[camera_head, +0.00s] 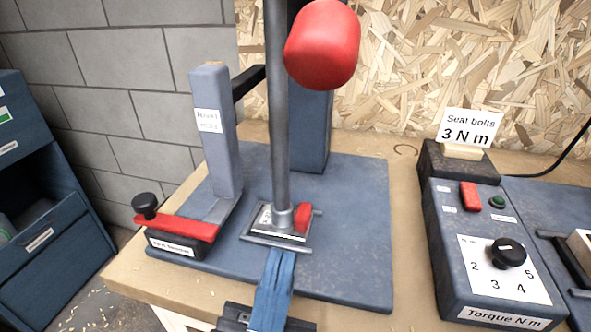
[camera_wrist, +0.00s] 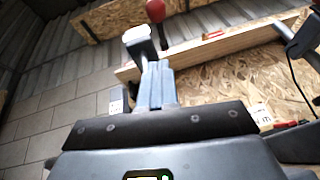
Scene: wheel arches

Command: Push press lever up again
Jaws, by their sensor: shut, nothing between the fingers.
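The press lever's red knob (camera_head: 323,45) is large and high in the head view, in front of the press column (camera_head: 312,130). In the wrist view the red knob (camera_wrist: 155,11) is at the top edge, on a dark stem, beyond my fingertips and apart from them. My gripper (camera_head: 280,256) is low in the head view, shut and empty, in front of the press base. Its closed blue fingers also show in the wrist view (camera_wrist: 156,68). A grey rod (camera_head: 279,120) runs down to a small plate with a red part (camera_head: 302,218).
A grey post (camera_head: 217,140) with a label stands left of the rod. A red bar with a black knob (camera_head: 145,205) lies at the left of the base plate (camera_head: 350,230). A torque box (camera_head: 500,275) stands at right. The base plate's right part is clear.

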